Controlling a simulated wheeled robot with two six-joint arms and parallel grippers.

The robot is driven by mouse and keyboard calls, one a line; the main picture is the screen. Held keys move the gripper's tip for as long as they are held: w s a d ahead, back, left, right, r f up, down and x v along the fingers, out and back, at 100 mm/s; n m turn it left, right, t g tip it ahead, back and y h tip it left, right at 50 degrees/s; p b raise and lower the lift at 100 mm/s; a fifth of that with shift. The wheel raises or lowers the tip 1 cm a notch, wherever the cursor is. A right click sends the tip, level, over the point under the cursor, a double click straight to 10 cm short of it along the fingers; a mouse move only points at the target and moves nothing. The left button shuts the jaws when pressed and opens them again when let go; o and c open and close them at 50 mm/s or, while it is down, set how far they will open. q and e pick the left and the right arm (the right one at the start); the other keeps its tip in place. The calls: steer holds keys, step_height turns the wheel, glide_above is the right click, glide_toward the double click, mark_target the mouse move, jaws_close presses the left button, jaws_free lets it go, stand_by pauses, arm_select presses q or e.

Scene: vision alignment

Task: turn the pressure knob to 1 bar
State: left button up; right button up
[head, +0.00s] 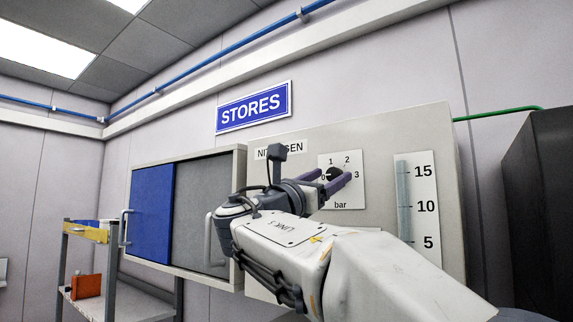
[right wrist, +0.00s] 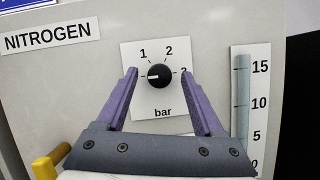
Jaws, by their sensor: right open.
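The pressure knob (right wrist: 159,75) is black and round, on a white dial plate (right wrist: 168,104) marked 1, 2, 3 and "bar". Its white pointer mark points left, below the 1; the left finger hides the scale there. In the right wrist view my right gripper (right wrist: 159,73) is open, one purple finger on each side of the knob, with gaps visible on both sides. My left gripper is not in view.
The grey panel (head: 385,135) carries a NITROGEN label (right wrist: 48,37) and a gauge (right wrist: 250,105) right of the dial. A yellow handle (right wrist: 44,167) shows low left. A cabinet with a blue door (head: 150,212), a shelf cart (head: 135,302) and a black box (head: 545,200) stand around.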

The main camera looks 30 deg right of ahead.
steer(key=shift+w+d+r, duration=0.25)
steer(key=shift+d, duration=0.35)
jaws_close()
steer(key=shift+f, duration=0.1)
